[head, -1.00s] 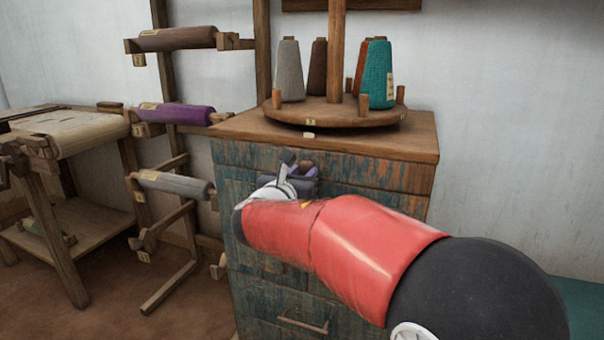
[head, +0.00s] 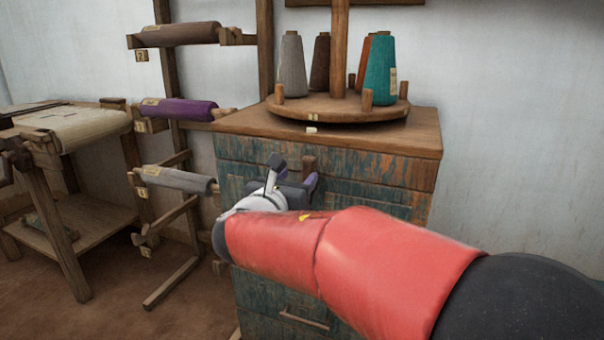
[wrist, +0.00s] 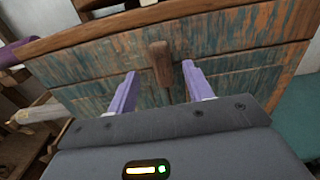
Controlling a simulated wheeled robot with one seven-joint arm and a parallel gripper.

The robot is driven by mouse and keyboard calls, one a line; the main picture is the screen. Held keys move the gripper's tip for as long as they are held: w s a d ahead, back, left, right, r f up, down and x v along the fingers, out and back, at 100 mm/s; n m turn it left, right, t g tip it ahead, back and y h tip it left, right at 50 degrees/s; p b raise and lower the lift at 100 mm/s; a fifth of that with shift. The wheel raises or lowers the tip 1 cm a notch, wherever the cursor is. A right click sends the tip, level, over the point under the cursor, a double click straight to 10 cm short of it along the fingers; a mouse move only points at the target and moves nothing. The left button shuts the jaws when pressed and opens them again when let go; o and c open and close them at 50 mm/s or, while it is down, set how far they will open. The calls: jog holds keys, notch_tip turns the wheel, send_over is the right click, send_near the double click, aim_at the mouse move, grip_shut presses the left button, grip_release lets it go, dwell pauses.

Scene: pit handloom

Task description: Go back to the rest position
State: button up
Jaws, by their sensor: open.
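My gripper (wrist: 160,92) is open in the wrist view, its two purple fingers apart with nothing held. A short brown wooden peg or handle (wrist: 160,62) shows on the face of the worn blue-green cabinet (wrist: 228,50), in line with the gap between the fingers. I cannot tell how far off it is. In the head view my gripper (head: 312,178) is in front of the cabinet's upper part (head: 385,168), below its wooden top, partly hidden by my wrist.
A round wooden turntable (head: 335,108) with grey (head: 292,65), brown (head: 321,60), orange and teal (head: 379,70) yarn cones stands on the cabinet. A rack with a purple roll (head: 178,110) and a wooden loom frame (head: 70,130) stand left. Floor (head: 110,285) shows at lower left.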

jog(key=shift+v, duration=1.15)
jog(key=s+d+f+m+g+h, duration=0.1)
jog(key=s+d+f+m+g, duration=0.4)
jog(key=d+m, duration=0.4)
jog(key=s+d+f+m+g, duration=0.2)
jog(key=s+d+m+g, duration=0.35)
jog(key=d, duration=0.55)
jog(key=s+f+m+y, duration=0.3)
jog(key=s+f+m, duration=0.1)
jog(key=s+m, duration=0.4)
jog(key=s+f+m+y, duration=0.4)
jog(key=s+m, duration=0.4)
jog(key=m, duration=0.1)
jog(key=shift+s+a+f+m+g, duration=0.25)
jog(key=shift+s+f+m+g, duration=0.1)
jog(key=shift+g, duration=0.1)
